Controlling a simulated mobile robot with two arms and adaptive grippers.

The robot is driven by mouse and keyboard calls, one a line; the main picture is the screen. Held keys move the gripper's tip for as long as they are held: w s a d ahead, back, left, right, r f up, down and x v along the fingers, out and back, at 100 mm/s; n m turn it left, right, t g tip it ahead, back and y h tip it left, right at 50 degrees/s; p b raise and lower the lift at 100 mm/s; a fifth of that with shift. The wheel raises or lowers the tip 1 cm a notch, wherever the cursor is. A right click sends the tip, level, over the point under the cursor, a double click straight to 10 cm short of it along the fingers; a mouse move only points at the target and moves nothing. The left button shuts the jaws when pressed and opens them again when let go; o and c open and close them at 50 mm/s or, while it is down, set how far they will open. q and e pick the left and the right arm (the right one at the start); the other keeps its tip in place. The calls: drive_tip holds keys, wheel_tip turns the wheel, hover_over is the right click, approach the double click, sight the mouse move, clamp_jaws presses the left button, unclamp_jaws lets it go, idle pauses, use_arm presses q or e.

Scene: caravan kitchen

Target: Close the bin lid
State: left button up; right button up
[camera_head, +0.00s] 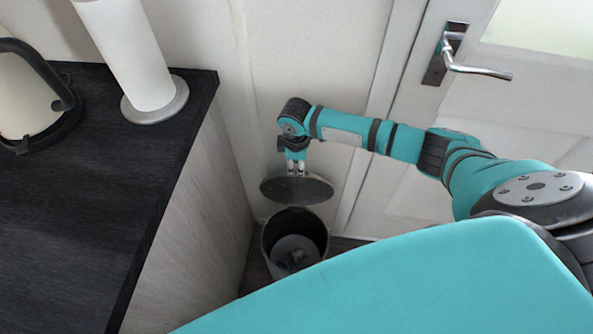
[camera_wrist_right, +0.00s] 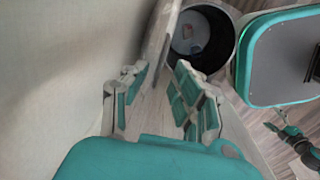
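The bin (camera_head: 268,246) is a dark round bucket on the floor beside the counter; it also shows in the wrist view (camera_wrist_right: 232,42). Its grey round lid (camera_head: 297,190) stands raised at the back of the bin, leaving the mouth uncovered. In the wrist view the lid (camera_wrist_right: 162,35) is a thin, nearly edge-on slab. My right gripper (camera_head: 296,173) points down at the lid's upper edge. Its fingers (camera_wrist_right: 160,98) are apart, with the lid ahead of the gap; contact cannot be told. Part of my left arm seems to show at the wrist view's lower right, its gripper unclear.
A dark counter (camera_head: 75,220) stands left of the bin, with a white paper roll (camera_head: 130,55) and a kettle-like jug (camera_head: 25,100) on it. A wall is close behind the lid. A white door with a metal handle (camera_head: 475,70) is at right.

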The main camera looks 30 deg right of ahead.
wheel_tip(320, 180, down, 4)
drive_tip(key=shift+w+d, duration=0.1)
drive_tip(key=shift+w, duration=0.05)
clamp_jaws()
idle(0.5)
